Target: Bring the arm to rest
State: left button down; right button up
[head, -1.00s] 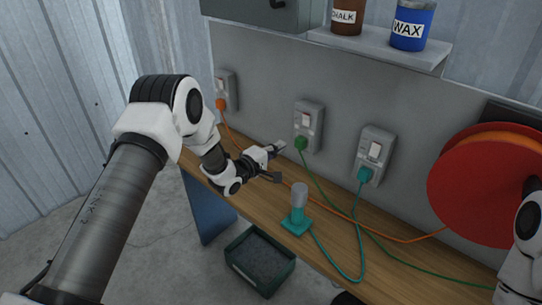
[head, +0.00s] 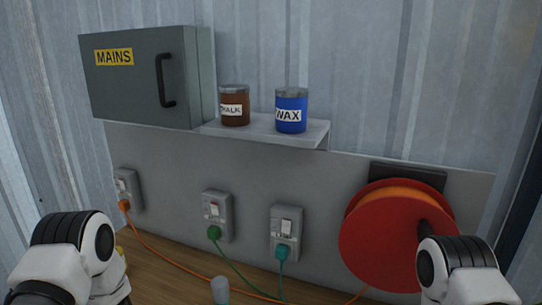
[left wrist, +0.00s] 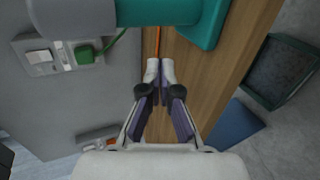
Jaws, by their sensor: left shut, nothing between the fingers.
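My left gripper (left wrist: 160,76) shows in the left wrist view, shut and empty, with its fingertips together over the wooden bench (left wrist: 200,80). A teal device with a grey cap (left wrist: 205,25) fills the top of that view, close beyond the fingertips; I cannot tell the exact gap. In the head view only my left arm's white and black joint shows at the lower left; its gripper is below the picture. Part of my right arm shows at the lower right, and its gripper is out of view.
Three wall sockets hold an orange plug (head: 124,205), a green plug (head: 214,232) and a teal plug (head: 282,252). Cables cross the bench. A red cable reel (head: 385,240) stands at the right. Above are a mains box (head: 140,85) and a shelf (head: 315,138) with two tins. A dark crate (left wrist: 280,70) sits below.

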pick_arm(q)
jog(key=s+f+m+g+y, duration=0.1)
jog(key=s+f+g, duration=0.25)
jog(key=s, duration=0.35)
jog(key=s+f+m+g+y, duration=0.1)
jog(key=s+f+m+g, duration=0.1)
jog(key=s+f, duration=0.4)
jog(key=s+a+m+g+y, duration=0.1)
jog(key=s+m+g, duration=0.2)
jog(key=s, duration=0.8)
jog(key=s+a+f+m+g+y, duration=0.1)
jog(key=s+m+g, duration=0.3)
jog(key=s+m, duration=0.4)
jog(key=s+a, duration=0.1)
jog(key=s, duration=0.3)
jog(key=shift+s+y, duration=0.2)
jog(key=shift+y, duration=0.2)
